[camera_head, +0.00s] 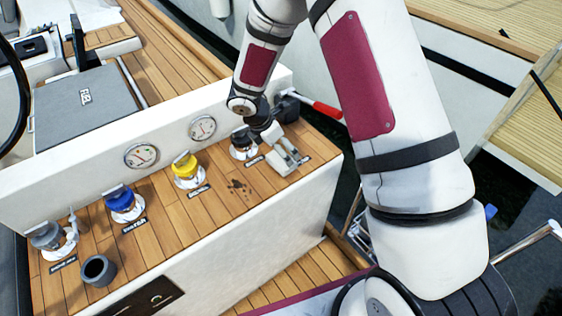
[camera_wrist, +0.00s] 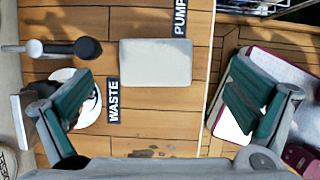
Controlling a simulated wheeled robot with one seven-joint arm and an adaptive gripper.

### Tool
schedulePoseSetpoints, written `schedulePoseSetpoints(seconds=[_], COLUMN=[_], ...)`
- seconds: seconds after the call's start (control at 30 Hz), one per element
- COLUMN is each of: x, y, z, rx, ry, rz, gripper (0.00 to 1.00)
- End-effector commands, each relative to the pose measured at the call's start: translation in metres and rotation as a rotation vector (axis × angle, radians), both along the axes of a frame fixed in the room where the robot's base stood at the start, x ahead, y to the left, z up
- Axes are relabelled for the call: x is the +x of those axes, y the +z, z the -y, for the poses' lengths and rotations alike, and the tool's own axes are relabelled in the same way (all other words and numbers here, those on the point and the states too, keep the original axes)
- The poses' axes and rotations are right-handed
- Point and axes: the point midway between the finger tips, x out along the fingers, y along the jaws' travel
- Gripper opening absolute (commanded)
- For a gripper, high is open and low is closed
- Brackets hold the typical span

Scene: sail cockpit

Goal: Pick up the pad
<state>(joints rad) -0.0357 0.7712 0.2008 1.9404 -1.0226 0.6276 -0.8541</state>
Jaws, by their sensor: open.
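The pad (camera_wrist: 155,62) is a pale grey rectangle lying flat on the wooden counter (camera_wrist: 63,18), seen in the wrist view between the WASTE label and the PUMP label. My gripper (camera_wrist: 160,88) is open, with its green-padded fingers spread wide to the left and right of the pad, and nothing is held between them. In the head view my gripper (camera_head: 279,148) is over the right end of the counter and partly covers the pad's area, so the gap between them is hard to judge there.
A dark stain (camera_wrist: 146,152) lies on the wood near the pad. A black-handled valve (camera_wrist: 72,47) on a white base stands left of it. The yellow valve (camera_head: 186,166), blue valve (camera_head: 121,201) and dark cup (camera_head: 98,270) are further left. A red-handled lever (camera_head: 322,108) is behind.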

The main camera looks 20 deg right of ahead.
Motion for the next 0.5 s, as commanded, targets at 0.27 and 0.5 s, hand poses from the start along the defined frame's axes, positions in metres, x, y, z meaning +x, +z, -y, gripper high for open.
schedulePoseSetpoints(seconds=[0.27,0.5], x=[0.004,0.010], y=[-0.022,-0.051], z=[0.004,0.012], rx=[0.000,-0.001], ry=[0.000,-0.002], rz=[-0.002,0.000], gripper=[1.00,1.00])
